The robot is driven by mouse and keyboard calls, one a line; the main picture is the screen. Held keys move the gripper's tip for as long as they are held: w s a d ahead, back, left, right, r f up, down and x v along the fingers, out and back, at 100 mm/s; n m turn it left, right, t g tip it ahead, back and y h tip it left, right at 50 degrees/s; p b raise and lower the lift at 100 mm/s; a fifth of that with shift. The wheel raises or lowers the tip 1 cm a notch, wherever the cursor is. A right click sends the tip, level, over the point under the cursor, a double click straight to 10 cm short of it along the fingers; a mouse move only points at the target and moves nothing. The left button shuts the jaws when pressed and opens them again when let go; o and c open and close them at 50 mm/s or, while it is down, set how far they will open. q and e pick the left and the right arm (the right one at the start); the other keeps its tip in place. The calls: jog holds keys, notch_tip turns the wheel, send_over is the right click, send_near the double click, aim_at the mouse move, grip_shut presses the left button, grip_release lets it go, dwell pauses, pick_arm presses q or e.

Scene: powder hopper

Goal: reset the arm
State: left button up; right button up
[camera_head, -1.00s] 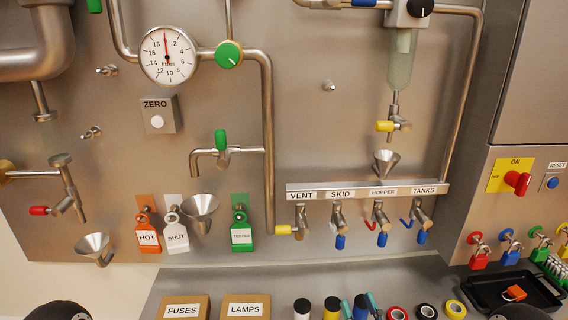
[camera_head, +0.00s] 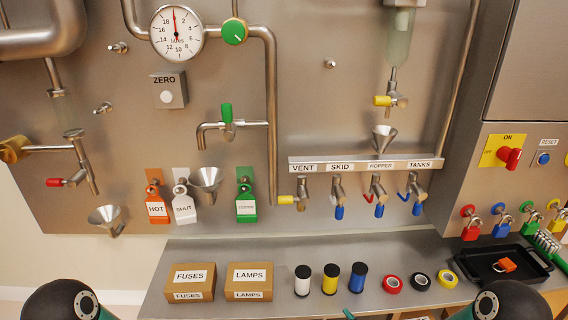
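Two dark rounded parts of my own arms show at the bottom edge, one at the left and one at the right. My left and right grippers are not in view. A small teal piece shows at the bottom edge near the middle, and I cannot tell what it belongs to. No held thing is visible.
A bench (camera_head: 220,255) runs below the steel panel (camera_head: 300,110). On it are a FUSES box (camera_head: 189,278), a LAMPS box (camera_head: 249,276), several spools, tape rolls and a black tray (camera_head: 485,285). Funnels, valves and a labelled manifold (camera_head: 362,164) project from the panel.

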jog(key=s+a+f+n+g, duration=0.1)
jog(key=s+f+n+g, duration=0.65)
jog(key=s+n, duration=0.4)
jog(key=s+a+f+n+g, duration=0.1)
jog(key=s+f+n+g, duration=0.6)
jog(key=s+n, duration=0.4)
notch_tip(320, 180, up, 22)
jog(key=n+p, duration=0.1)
jog(key=p, duration=2.1)
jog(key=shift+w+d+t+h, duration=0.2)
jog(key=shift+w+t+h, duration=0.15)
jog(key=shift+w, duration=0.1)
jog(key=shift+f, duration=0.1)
